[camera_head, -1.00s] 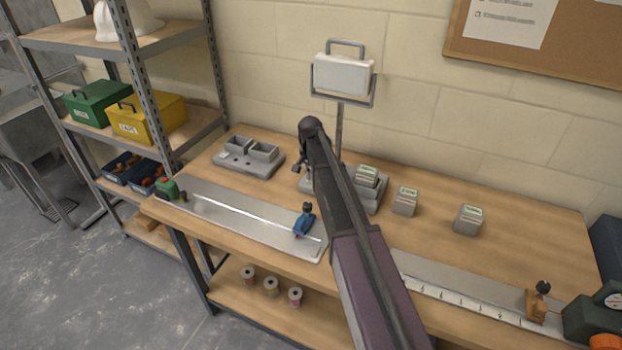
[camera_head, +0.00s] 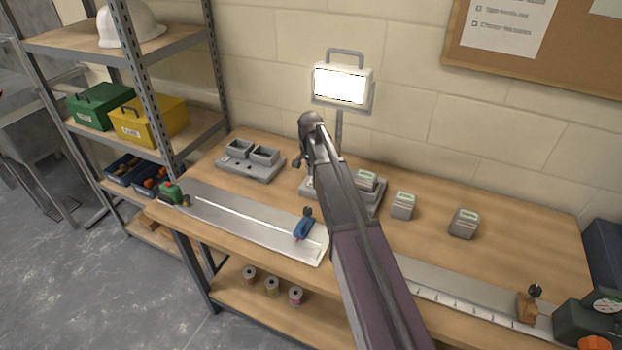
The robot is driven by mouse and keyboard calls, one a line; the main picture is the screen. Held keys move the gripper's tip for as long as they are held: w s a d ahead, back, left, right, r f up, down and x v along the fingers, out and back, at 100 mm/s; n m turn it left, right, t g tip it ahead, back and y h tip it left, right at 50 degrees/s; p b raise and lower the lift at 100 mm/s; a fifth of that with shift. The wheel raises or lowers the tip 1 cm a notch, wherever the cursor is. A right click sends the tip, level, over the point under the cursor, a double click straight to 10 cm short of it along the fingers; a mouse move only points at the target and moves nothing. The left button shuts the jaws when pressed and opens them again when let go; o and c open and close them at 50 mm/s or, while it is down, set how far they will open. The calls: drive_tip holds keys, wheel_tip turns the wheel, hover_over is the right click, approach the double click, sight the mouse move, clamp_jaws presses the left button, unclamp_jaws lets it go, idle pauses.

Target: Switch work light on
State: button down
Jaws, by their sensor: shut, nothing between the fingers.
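The work light (camera_head: 341,84) stands on a post at the back of the bench, in front of the block wall. Its panel glows bright white. My gripper (camera_head: 298,163) is shut and empty, low in front of the light's post, beside the grey tray at its foot. My arm crosses the middle of the view and hides the lower post and part of the tray. I cannot see a switch, and I cannot tell whether the gripper touches anything.
A grey two-cup tray (camera_head: 250,163) sits left of my gripper. Small grey tubs (camera_head: 403,205) stand to the right. A metal plate with a blue clamp (camera_head: 304,226) lies at the front. Shelving (camera_head: 170,45) stands left. The bench's right middle is fairly clear.

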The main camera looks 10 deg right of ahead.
drive_tip(key=shift+r+p, duration=1.25)
drive_tip(key=shift+r, duration=0.25)
drive_tip(key=s+n, duration=0.7)
drive_tip(key=s, duration=2.2)
drive_tip(key=shift+s+a, duration=0.15)
drive_tip(key=shift+a, duration=0.05)
